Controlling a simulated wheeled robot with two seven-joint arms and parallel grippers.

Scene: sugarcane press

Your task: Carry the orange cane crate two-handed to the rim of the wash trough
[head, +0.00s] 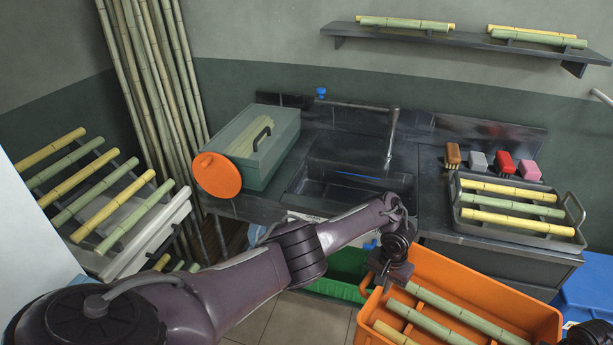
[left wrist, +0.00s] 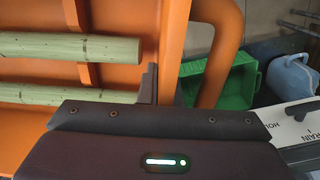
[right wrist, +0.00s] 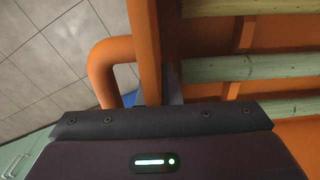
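The orange cane crate (head: 485,280) is at the lower right of the head view, below the counter, with green and yellow canes (head: 440,318) in it. My left gripper (head: 392,277) is at its left end wall. In the left wrist view, a finger (left wrist: 150,84) lies against the inside of the wall, beside the orange loop handle (left wrist: 225,50). The right wrist view shows my right gripper (right wrist: 170,85) likewise at the opposite wall, next to its handle (right wrist: 103,72). Both look closed on the crate; their outer fingers are hidden. The wash trough (head: 340,190) is the dark sink behind.
A grey tray of canes (head: 580,236) stands on the counter right of the trough, with several brushes (head: 503,162) behind it. A green box (head: 268,150) with an orange disc (head: 217,175) stands left. A green bin (head: 335,288) and a blue container (head: 588,290) flank the crate.

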